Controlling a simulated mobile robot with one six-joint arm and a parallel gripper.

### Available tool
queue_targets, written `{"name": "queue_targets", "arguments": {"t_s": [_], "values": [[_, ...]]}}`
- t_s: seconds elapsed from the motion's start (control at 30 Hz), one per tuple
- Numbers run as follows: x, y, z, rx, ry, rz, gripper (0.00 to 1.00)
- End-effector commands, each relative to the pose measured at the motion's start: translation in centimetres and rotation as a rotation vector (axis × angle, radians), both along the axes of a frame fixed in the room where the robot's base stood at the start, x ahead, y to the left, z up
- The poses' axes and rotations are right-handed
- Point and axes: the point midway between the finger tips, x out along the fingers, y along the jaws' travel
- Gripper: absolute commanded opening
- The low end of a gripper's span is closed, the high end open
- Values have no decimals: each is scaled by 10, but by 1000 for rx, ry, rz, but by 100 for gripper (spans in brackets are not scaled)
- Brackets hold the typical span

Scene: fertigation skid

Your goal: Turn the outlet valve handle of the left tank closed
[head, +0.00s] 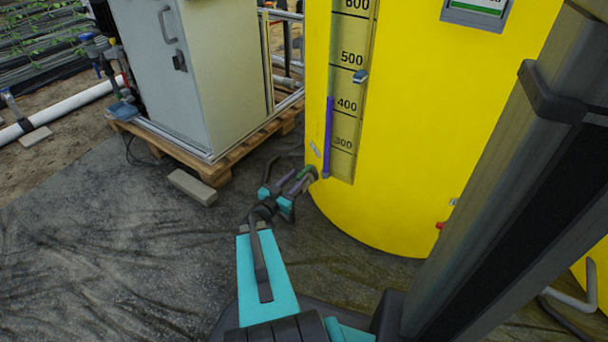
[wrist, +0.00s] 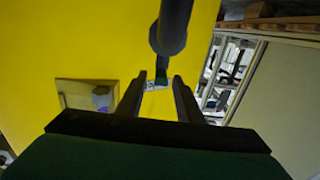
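The large yellow tank (head: 420,200) stands in front of me and also fills the left of the wrist view (wrist: 60,40). My gripper (head: 304,177) is low at the tank's left side, its fingers apart. A dark pipe (wrist: 172,30) rises just beyond the fingertips. In the head view the green part (head: 308,171) is mostly hidden by my gripper.
A grey cabinet (head: 225,75) stands on a wooden pallet (head: 210,168) at left, with a concrete block (head: 192,187) in front. A purple tube (head: 328,138) runs up the tank's scale. A red part (head: 440,225) is low on its right. Another yellow tank (head: 596,265) shows at right.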

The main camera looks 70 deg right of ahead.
Motion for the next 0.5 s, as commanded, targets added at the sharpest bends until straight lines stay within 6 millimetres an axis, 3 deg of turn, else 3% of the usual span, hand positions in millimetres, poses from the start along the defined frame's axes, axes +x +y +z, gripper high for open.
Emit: {"name": "queue_targets", "arguments": {"t_s": [0.2,0.5], "values": [[-8,-30,-3,-2,1,-2,33],[-12,-47,0,-1,1,0,33]]}}
